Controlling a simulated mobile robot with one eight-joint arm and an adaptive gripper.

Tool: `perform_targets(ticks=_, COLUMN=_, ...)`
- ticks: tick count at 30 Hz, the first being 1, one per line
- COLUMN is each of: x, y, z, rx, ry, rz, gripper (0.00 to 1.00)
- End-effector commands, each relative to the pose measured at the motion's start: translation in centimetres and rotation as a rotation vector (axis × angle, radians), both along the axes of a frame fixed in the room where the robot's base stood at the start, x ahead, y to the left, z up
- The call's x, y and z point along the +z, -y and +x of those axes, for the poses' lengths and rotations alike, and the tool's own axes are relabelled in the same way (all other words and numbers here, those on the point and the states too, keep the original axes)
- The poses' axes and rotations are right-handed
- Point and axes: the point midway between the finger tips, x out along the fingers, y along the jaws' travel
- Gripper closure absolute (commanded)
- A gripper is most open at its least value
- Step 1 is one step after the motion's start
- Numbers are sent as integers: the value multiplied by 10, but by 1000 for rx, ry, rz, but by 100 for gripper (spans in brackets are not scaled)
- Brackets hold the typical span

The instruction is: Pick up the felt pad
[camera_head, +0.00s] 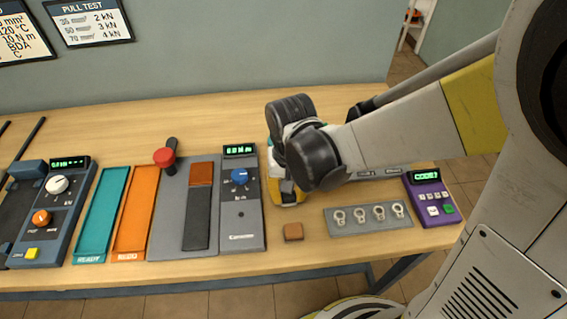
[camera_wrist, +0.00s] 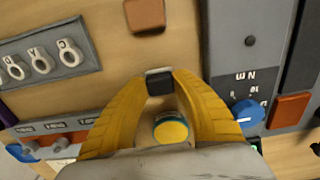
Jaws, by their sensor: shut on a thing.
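My gripper (camera_wrist: 160,76) has its yellow fingers closed together on a small dark grey block, which looks like the felt pad (camera_wrist: 160,84). The block sits between the fingertips, with a lighter grey edge at its top. In the head view my gripper (camera_head: 288,198) points down at the table, right of the grey crimp unit, and the fingers are partly hidden by the wrist. I cannot tell whether the pad touches the table. A brown square block (camera_head: 292,231) lies apart in front of the gripper; it also shows in the wrist view (camera_wrist: 145,14).
A grey strip with several ring lugs (camera_head: 335,226) and a purple meter (camera_head: 432,200) lie to the right. The grey unit with a blue knob (camera_head: 241,218) stands close left. A yellow-topped round thing (camera_wrist: 171,130) shows between the fingers. Orange (camera_head: 134,220) and teal (camera_head: 100,225) trays lie farther left.

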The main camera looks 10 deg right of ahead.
Motion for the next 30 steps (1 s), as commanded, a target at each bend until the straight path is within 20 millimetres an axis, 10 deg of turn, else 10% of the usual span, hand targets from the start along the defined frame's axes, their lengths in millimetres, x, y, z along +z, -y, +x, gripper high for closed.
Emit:
perform_targets(ticks=5, x=34, y=0, z=0, rx=0, ry=0, rz=0, gripper=88)
perform_targets(ticks=16, x=82, y=69, z=-45, rx=-6, ry=0, rz=0, gripper=88)
perform_targets(ticks=30, x=99, y=98, z=-64, rx=0, ry=0, rz=0, gripper=88)
